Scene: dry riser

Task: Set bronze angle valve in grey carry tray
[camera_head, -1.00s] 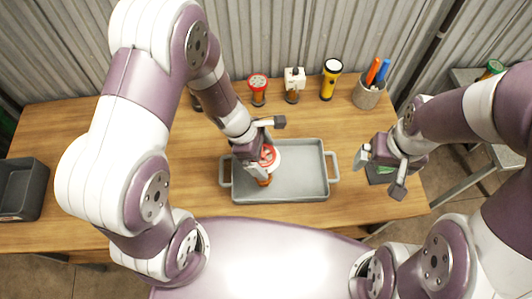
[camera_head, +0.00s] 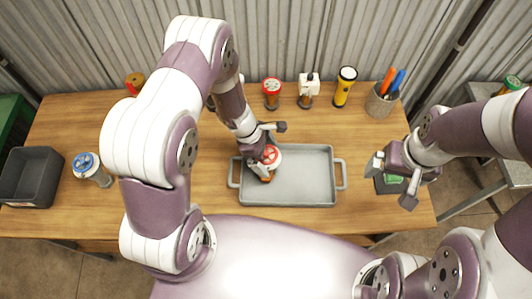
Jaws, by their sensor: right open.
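The bronze angle valve (camera_head: 271,155) has a red and white handwheel and a brownish body. It is at the left end of the grey carry tray (camera_head: 310,180), inside the rim as seen from above. My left gripper (camera_head: 268,146) is over that end of the tray, at the valve. Its fingers look spread wide, one dark tip behind the handwheel and the other by its left side. Contact with the valve is hard to see. My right gripper (camera_head: 391,181) is open and empty, right of the tray.
A blue-wheeled valve (camera_head: 86,163) and a dark bin (camera_head: 30,175) are at the left. A red-topped fitting (camera_head: 272,92), a white-topped fitting (camera_head: 308,88), a yellow flashlight (camera_head: 345,88) and a pen cup (camera_head: 380,102) line the back. A dark box with green inside is under my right gripper.

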